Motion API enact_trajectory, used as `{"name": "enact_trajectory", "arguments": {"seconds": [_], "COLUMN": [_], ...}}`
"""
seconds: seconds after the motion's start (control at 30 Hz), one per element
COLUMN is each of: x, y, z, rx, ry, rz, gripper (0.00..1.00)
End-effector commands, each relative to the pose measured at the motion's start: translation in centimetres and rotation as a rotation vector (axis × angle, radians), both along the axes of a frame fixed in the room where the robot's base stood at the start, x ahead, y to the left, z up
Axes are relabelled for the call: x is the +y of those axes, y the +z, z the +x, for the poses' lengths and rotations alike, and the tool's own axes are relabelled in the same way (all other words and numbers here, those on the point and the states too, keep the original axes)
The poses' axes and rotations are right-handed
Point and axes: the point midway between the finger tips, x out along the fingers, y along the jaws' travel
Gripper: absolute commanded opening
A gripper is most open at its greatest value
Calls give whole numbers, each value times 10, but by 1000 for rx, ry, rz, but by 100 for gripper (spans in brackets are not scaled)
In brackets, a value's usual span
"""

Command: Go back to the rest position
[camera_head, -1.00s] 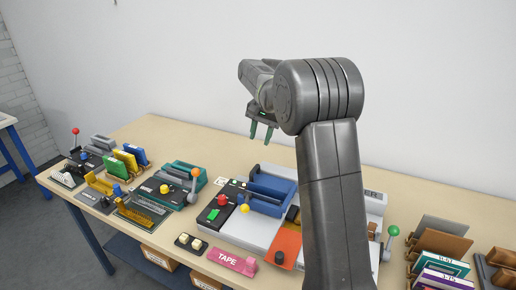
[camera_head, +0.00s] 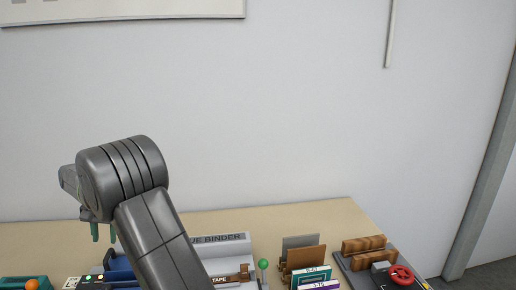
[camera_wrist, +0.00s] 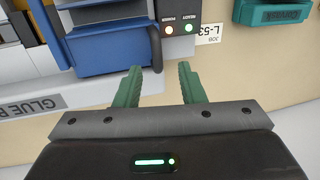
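My gripper (camera_head: 103,234) hangs at the left in the head view, in the air at the end of my raised arm. In the wrist view its two green fingers (camera_wrist: 158,82) stand apart with nothing between them. Beyond them lies the glue binder with its blue clamp (camera_wrist: 115,48) and grey lettered edge (camera_wrist: 40,104). In the head view the binder (camera_head: 222,238) is partly hidden by my arm.
The wooden table (camera_head: 320,212) has a bare strip along the wall. Card holders (camera_head: 303,256), a green ball lever (camera_head: 263,264) and a wooden press with a red handwheel (camera_head: 401,276) stand to the right. A teal device (camera_wrist: 272,12) and job label (camera_wrist: 208,33) lie near the binder.

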Motion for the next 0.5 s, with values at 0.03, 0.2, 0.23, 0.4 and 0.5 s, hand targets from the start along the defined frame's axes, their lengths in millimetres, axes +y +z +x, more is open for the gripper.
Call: {"name": "enact_trajectory", "arguments": {"seconds": [0.03,0.2,0.23,0.4,0.5], "x": [1,7,7,11,8], "y": [-10,-39,-44,-61,-64], "z": [-1,-2,-2,-3,-2], "rx": [3,2,2,3,0], "ry": [1,0,0,0,-1], "rz": [-5,-4,-4,-3,-1], "gripper": [36,36,36,36,36]}}
